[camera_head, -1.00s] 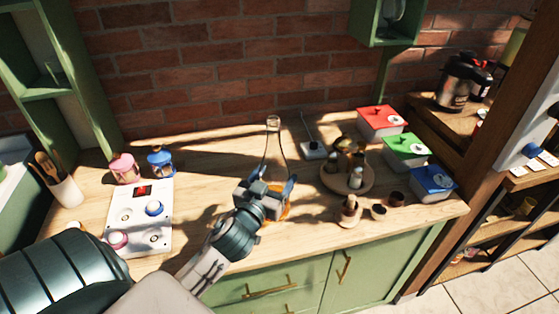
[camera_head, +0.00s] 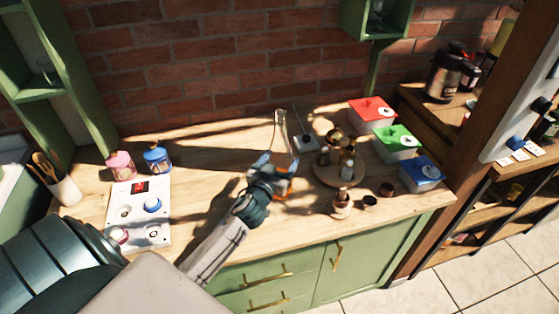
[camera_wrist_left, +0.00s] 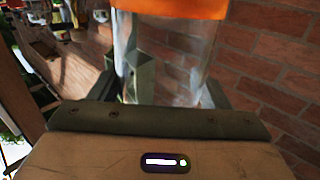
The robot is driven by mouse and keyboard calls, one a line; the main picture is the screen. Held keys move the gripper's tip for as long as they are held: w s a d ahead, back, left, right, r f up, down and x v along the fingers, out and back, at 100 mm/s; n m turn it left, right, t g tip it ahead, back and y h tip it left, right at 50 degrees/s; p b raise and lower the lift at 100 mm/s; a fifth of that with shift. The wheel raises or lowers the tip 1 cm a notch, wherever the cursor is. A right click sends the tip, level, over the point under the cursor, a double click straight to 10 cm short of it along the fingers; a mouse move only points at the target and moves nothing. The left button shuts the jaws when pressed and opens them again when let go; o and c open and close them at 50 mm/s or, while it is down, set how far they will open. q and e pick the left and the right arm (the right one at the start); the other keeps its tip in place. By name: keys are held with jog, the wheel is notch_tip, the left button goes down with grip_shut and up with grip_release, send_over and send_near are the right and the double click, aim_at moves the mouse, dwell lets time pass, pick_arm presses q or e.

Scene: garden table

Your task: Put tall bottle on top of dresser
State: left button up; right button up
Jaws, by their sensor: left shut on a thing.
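The tall bottle (camera_head: 281,131) is clear glass with a long neck and orange near its lower end. It stands out over the middle of the wooden worktop, tilted slightly in the head view. My left gripper (camera_head: 277,165) is shut on its body, one finger on each side. In the left wrist view the bottle's clear glass (camera_wrist_left: 172,55) sits between the fingers, with an orange band at the top edge. The arm partly hides its base, so I cannot tell its clearance from the worktop. No separate dresser is clearly identifiable. My right gripper is not in view.
The green drawer cabinet (camera_head: 300,270) carries the wooden worktop (camera_head: 225,155). A round tray (camera_head: 325,175) with shakers is close right of the bottle. Red (camera_head: 370,110), green (camera_head: 396,140) and blue (camera_head: 420,173) boxes stand farther right. A white panel (camera_head: 138,215) and two jars are left.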

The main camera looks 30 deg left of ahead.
pick_arm(q)
jog(key=shift+r, duration=0.1)
jog(key=o, duration=1.4)
jog(key=shift+o, duration=0.7)
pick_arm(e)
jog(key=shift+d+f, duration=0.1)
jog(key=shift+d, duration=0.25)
pick_arm(q)
jog(key=s+d+b, duration=0.2)
jog(key=s+b, duration=0.3)
jog(key=s, duration=0.7)
jog(key=shift+d, duration=0.2)
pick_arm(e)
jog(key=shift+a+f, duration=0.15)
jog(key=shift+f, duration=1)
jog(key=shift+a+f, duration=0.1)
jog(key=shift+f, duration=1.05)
